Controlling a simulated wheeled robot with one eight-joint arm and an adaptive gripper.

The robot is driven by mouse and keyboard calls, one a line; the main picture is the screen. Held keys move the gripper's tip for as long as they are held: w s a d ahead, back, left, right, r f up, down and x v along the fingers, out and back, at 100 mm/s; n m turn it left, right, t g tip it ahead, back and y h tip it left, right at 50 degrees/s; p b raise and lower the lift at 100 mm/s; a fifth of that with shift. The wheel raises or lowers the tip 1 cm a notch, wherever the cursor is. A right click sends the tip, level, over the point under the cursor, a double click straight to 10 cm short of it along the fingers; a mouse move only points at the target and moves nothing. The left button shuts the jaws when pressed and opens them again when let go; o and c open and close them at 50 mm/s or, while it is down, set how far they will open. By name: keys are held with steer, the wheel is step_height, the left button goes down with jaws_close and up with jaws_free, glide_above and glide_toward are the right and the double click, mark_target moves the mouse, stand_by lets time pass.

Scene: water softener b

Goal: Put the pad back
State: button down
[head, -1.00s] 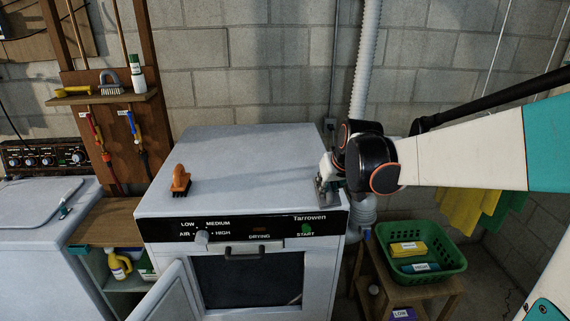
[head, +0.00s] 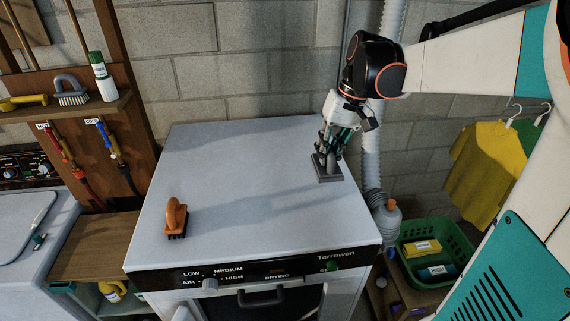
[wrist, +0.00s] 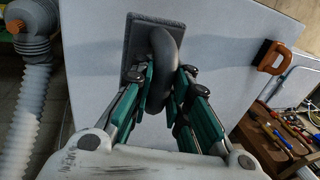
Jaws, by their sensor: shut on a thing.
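The pad is a dark grey rectangular block (head: 328,170) with a curved grey handle. In the head view it is at the right part of the dryer top (head: 250,190), flat on it or just above; I cannot tell which. My gripper (head: 338,150) comes down from above and is shut on the pad's handle. In the wrist view the pad's flat plate (wrist: 138,38) shows beyond the fingers, and the handle (wrist: 164,60) is between the green-sided fingertips of my gripper (wrist: 165,78). The fingers partly hide the handle.
An orange-handled brush (head: 175,218) stands on the dryer top at left. A wooden shelf (head: 75,110) at left holds a grey-handled brush (head: 71,92), a yellow tool and a white-green bottle (head: 101,76). A green basket (head: 450,232) stands at right. The dryer top's middle is clear.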

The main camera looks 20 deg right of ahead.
mark_target(338, 162)
step_height(338, 162, down, 16)
steer(key=shift+r+b, duration=0.1)
steer(key=shift+b, duration=0.2)
steer(key=shift+f, duration=0.2)
steer(key=c, duration=1.5)
jaws_free()
steer(key=shift+c, duration=0.2)
steer(key=shift+r, duration=0.15)
steer(key=v, duration=1.2)
